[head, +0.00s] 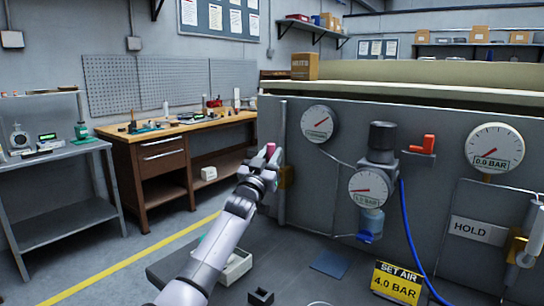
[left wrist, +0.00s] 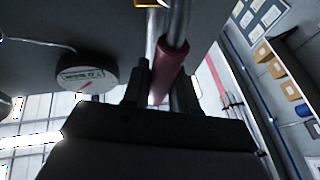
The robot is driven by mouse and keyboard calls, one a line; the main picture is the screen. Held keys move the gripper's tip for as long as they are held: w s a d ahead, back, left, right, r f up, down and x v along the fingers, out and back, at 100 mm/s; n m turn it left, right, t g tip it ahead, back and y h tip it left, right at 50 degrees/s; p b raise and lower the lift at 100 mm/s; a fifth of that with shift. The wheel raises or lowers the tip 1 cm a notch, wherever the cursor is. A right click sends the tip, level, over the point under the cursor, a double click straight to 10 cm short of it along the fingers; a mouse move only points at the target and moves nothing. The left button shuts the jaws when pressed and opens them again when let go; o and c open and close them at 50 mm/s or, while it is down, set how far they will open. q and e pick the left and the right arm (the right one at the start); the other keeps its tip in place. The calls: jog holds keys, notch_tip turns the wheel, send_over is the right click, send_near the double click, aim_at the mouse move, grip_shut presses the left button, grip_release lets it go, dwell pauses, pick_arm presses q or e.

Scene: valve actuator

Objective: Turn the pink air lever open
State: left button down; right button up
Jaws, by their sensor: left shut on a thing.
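The pink air lever (head: 271,150) is at the left end of the grey panel, beside a vertical metal pipe (head: 282,190). It is mostly hidden by my left gripper (head: 265,161) in the head view. In the left wrist view the pink sleeve of the lever (left wrist: 167,72) sits on a metal rod, between the two dark fingers of my left gripper (left wrist: 160,88), which is shut on it.
The panel carries a left gauge (head: 319,123), a lower gauge (head: 370,188) on a regulator (head: 381,143), a red handle (head: 428,145) and a right gauge (head: 494,148) reading 0.0 BAR. A yellow-and-black card (head: 397,283) says SET AIR 4.0 BAR. A HOLD sign (head: 479,230) is at right.

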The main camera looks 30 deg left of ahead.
aim_at(269, 159)
pick_arm(q)
jog(key=shift+f, duration=0.1)
jog(key=c, duration=1)
grip_release()
jog(key=shift+b+v, duration=0.3)
jog(key=shift+v, duration=3.25)
jog(key=shift+a, duration=0.1)
